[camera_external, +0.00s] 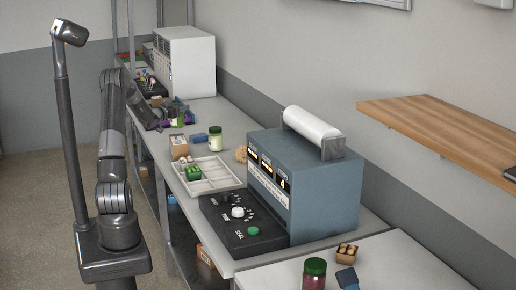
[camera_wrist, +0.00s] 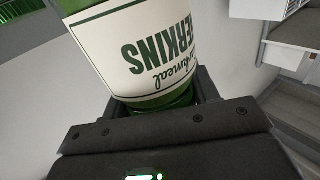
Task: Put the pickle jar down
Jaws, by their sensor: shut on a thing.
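The pickle jar (camera_wrist: 135,50) is green with a white label reading "gherkins", upside down in the wrist view. It fills the upper middle of that view. My gripper (camera_wrist: 160,98) is shut on it, with a finger on each side. Its lid end and far end are cut off or hidden. In the outside view my gripper (camera_external: 153,114) is at the far end of the long grey bench (camera_external: 228,112), by purple and green items. I cannot clearly pick out the held jar there.
A jar with a pale lid (camera_external: 215,138), a blue block (camera_external: 198,138) and a partitioned tray (camera_external: 217,174) stand on the bench. A white cabinet (camera_external: 190,58) stands behind. Bare bench shows beyond the pale-lidded jar.

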